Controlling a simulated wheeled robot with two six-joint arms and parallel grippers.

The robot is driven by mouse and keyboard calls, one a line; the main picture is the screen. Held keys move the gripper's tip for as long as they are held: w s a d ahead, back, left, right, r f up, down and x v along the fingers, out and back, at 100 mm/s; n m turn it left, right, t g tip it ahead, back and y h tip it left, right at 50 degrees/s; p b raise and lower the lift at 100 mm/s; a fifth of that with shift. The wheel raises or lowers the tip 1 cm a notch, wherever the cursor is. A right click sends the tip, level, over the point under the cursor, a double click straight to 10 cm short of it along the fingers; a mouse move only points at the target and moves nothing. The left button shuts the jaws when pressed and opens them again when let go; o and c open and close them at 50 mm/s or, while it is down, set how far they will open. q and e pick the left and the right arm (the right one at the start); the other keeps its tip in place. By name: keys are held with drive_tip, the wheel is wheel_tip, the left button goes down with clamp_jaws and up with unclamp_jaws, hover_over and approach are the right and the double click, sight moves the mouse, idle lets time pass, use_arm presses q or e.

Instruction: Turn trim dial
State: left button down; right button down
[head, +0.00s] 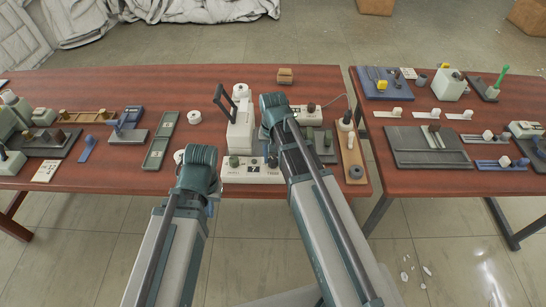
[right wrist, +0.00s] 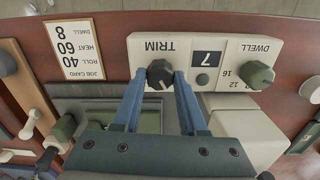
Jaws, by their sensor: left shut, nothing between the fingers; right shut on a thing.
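The trim dial (right wrist: 160,73) is a black round knob beside the upside-down word TRIM on a white panel (right wrist: 215,45). My right gripper (right wrist: 168,78) is shut on it, one blue fingertip at each side. A pale pointer mark shows on the knob. A small black display on the panel (right wrist: 207,57) reads 7. In the head view the panel (head: 228,178) lies at the table's front edge, and my right arm partly covers the area around the dial. My left gripper (head: 211,207) is shut and empty, left of the panel, its fingertips mostly hidden.
A grey-green dwell dial (right wrist: 257,75) sits on the same panel. A job card (right wrist: 75,50) lies beside it. A white machine with a black handle (head: 240,130) stands behind the panel. A green tray (head: 160,140) is to the left. A second table (head: 430,185) stands right.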

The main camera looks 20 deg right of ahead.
sight(273, 160)
drive_tip(key=m, duration=0.5)
drive_tip(key=shift+m, duration=0.3)
drive_tip(key=m, duration=0.4)
drive_tip(key=shift+m, duration=0.4)
drive_tip(key=shift+c, duration=2.2)
unclamp_jaws()
wheel_tip(273, 160, up, 14)
drive_tip(key=p, duration=1.3)
drive_tip(key=shift+p, duration=0.4)
